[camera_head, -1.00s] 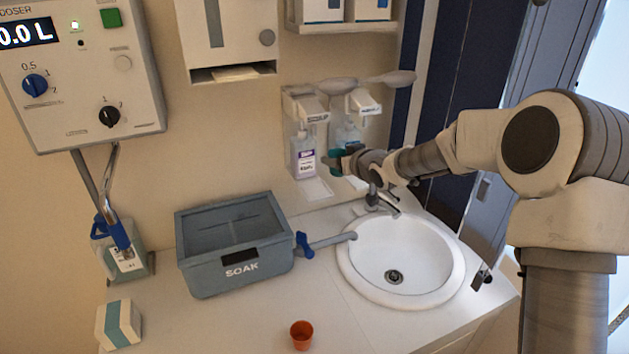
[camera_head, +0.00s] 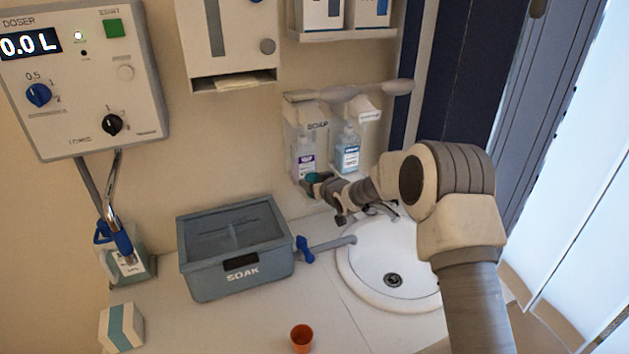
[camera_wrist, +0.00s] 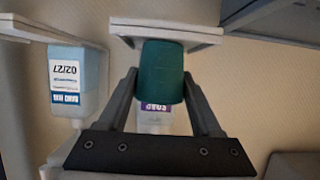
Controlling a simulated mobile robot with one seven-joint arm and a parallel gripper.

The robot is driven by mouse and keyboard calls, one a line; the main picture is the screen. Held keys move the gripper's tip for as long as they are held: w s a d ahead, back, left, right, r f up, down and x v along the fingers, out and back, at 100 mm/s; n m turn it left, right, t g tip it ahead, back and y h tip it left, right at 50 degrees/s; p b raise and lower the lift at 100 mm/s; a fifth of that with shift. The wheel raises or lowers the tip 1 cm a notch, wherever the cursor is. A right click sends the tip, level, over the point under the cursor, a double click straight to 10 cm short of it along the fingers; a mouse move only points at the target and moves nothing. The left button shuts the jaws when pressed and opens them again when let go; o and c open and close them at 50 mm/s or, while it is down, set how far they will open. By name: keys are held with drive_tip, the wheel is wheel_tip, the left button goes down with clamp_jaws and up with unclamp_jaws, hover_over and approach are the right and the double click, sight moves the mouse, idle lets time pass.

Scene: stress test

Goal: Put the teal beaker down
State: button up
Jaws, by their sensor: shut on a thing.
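The teal beaker (camera_wrist: 162,72) is between the two fingers of my gripper (camera_wrist: 162,88) in the wrist view, and the fingers are shut on it. In the head view the beaker (camera_head: 313,179) is a small teal patch at the end of my gripper (camera_head: 322,186), in front of the wall dispensers behind the sink. It is partly hidden by my gripper there. I cannot tell whether its base touches anything.
A grey SOAK bin (camera_head: 235,262) stands on the counter (camera_head: 215,325), left of the white sink (camera_head: 360,285). An orange cup (camera_head: 301,338) stands at the front. Soap bottles (camera_head: 347,150) hang behind my gripper. A white and teal box (camera_head: 121,328) sits front left.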

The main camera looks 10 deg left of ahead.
drive_tip(key=shift+f, duration=0.2)
drive_tip(key=o, duration=1.3)
drive_tip(key=shift+r, duration=0.1)
drive_tip(key=shift+o, duration=0.2)
drive_tip(key=shift+r, duration=0.2)
drive_tip(key=b+v, duration=0.2)
drive_tip(key=v, duration=1)
